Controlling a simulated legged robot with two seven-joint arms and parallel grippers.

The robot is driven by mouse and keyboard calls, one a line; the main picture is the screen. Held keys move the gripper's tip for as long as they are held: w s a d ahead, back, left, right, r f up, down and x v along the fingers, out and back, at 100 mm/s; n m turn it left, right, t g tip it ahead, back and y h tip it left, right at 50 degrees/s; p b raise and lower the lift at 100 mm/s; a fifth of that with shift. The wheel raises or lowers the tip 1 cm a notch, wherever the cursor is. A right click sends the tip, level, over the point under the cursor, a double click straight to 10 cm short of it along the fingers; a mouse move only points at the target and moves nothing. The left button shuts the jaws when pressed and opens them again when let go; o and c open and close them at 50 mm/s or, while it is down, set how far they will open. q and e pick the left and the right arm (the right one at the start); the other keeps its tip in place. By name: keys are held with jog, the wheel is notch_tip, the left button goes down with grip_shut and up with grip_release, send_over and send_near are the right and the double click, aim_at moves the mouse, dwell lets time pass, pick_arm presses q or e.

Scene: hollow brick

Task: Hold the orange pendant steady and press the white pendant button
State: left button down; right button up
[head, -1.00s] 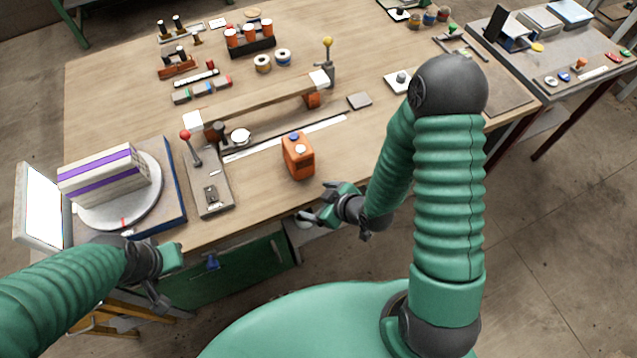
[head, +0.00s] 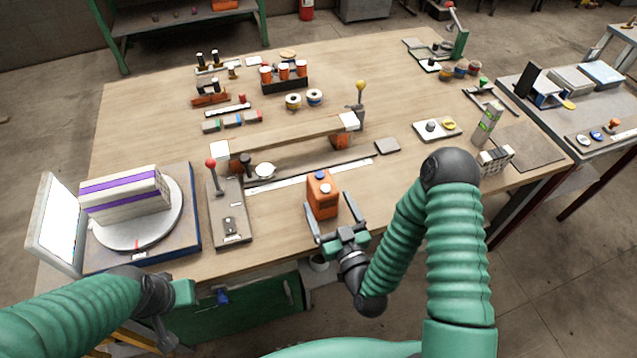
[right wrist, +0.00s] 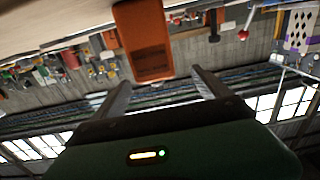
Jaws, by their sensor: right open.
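The orange pendant (head: 322,198) stands upright near the front edge of the table. A white button (head: 325,188) and a blue button (head: 321,175) show on its top. My right gripper (head: 329,205) is open at the pendant's near side, with one finger to each side of it. In the right wrist view the orange pendant (right wrist: 145,45) shows at the fingertips, in the gap between the fingers of the right gripper (right wrist: 160,78); I see no clear contact. My left gripper (head: 168,325) hangs in front of the table at lower left; its fingers are too unclear to judge.
A metal base with a red-knobbed lever (head: 229,212) stands left of the pendant. A turntable (head: 130,244) carries a striped box (head: 125,195) further left. A wooden beam (head: 285,134) lies behind. Bare tabletop lies right of the pendant.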

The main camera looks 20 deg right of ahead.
aim_at(319, 174)
jog(key=w, duration=0.6)
jog(key=w+p, duration=0.1)
jog(key=w, duration=0.2)
jog(key=shift+w+d, duration=0.35)
jog(key=shift+w, duration=0.05)
jog(key=shift+w+a, duration=0.2)
jog(key=shift+a, duration=0.05)
pick_arm(q)
jog(key=shift+d+r, duration=0.15)
jog(key=shift+r, duration=0.65)
pick_arm(e)
jog(key=shift+c, duration=0.4)
jog(key=shift+d, duration=0.1)
jog(key=c, duration=1)
grip_shut()
pick_arm(q)
jog(key=shift+d, duration=0.1)
